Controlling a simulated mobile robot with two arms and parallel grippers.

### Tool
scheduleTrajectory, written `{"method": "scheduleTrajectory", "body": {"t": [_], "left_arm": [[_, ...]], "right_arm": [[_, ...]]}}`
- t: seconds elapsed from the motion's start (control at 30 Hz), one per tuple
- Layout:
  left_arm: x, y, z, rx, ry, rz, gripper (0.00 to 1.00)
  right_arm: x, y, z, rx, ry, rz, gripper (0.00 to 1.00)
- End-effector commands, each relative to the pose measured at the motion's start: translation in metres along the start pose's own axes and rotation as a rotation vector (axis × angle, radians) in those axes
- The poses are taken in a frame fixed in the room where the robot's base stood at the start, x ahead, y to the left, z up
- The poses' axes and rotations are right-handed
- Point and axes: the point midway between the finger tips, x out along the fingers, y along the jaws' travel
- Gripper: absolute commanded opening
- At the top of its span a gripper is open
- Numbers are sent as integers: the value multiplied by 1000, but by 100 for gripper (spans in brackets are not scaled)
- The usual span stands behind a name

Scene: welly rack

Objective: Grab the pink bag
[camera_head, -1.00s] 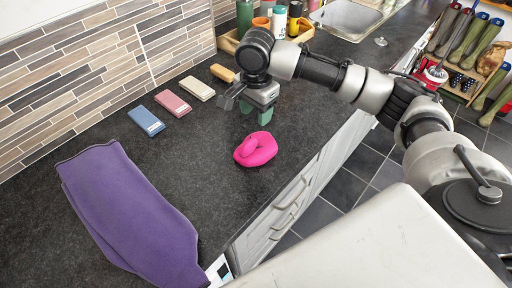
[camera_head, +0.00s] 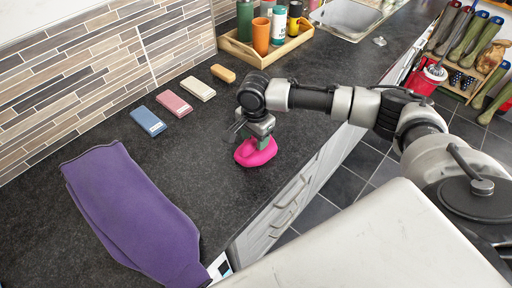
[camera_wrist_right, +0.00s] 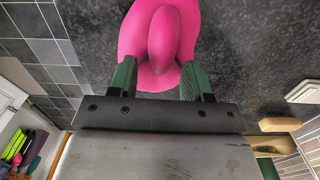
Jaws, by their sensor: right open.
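The pink bag (camera_head: 254,154) lies on the dark countertop near its front edge. It also shows in the right wrist view (camera_wrist_right: 158,35), at the top centre. My right gripper (camera_head: 262,143) is directly above the bag, pointing down. In the right wrist view the two green fingers (camera_wrist_right: 158,78) are apart, one on each side of the bag's raised middle part. I cannot tell whether the fingers touch the bag. My left gripper is not in view.
A purple cloth (camera_head: 135,215) lies on the countertop at the left. Blue (camera_head: 147,121), pink (camera_head: 174,103) and cream (camera_head: 198,88) blocks lie along the tiled wall. A wooden tray (camera_head: 238,52) with cups and bottles stands behind, near the sink (camera_head: 345,17).

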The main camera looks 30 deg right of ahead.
Motion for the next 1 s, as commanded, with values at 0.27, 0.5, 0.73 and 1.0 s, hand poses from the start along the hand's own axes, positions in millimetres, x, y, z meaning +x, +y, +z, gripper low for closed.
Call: {"method": "scheduleTrajectory", "body": {"t": [0.27,0.5,0.73,1.0], "left_arm": [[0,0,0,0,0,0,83],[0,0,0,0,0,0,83],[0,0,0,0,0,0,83],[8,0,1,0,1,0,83]], "right_arm": [[0,0,0,0,0,0,9],[-1,0,0,0,0,-1,0],[-2,0,0,0,0,-2,0],[-25,-1,0,0,0,-6,0]]}}
